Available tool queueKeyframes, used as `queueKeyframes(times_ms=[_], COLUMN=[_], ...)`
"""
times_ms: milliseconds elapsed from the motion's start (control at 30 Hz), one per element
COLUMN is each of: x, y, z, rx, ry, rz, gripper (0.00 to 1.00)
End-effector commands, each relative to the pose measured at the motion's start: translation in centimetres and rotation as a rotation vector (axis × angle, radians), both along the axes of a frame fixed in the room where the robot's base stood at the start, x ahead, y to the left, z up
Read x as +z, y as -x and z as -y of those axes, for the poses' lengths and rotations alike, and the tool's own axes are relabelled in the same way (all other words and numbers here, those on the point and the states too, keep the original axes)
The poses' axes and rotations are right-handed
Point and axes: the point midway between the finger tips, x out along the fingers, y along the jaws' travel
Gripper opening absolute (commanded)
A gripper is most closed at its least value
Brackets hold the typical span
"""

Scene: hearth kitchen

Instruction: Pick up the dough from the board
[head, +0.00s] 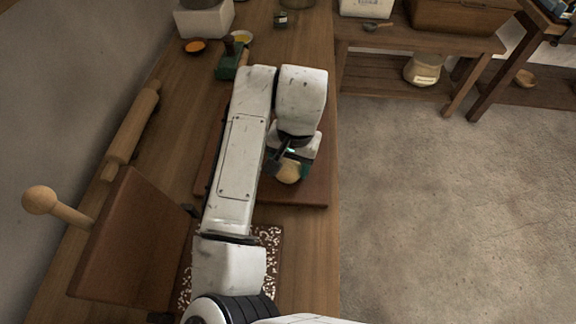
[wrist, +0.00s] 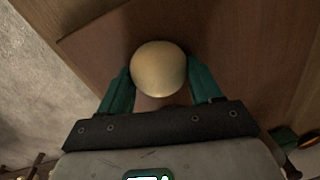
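The dough (wrist: 158,68) is a pale, smooth ball. It also shows in the head view (head: 289,173), partly covered by my gripper. The brown wooden board (head: 313,192) lies on the counter under my gripper. In the wrist view the board (wrist: 100,45) shows behind the dough. My gripper (wrist: 159,66) points down over the board, its two teal fingers spread apart, one on each side of the dough. Thin gaps seem to show between fingertips and dough; contact is hard to tell. My gripper (head: 290,168) is partly hidden by the wrist in the head view.
A rolling pin (head: 134,126) lies by the wall. A brown panel with a round-knobbed handle (head: 135,235) stands at the lower left. A green tool (head: 230,60) and small bowls (head: 195,46) are at the far end. The floor right of the counter is clear.

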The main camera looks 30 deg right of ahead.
Motion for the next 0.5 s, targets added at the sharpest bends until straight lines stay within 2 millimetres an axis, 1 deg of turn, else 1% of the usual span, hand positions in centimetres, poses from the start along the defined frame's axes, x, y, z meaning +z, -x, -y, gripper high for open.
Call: queueKeyframes(times_ms=[33,133,167,367,500], x=[0.01,0.01,0.03,0.07,0.47], y=[0.01,0.01,0.00,0.00,0.00], z=[0.01,0.01,0.00,0.00,0.01], rx=[0.000,0.000,0.000,0.000,0.000], ry=[0.000,0.000,0.000,0.000,0.000], rz=[0.000,0.000,0.000,0.000,0.000], gripper=[0.57,0.48,0.47,0.47,0.47])
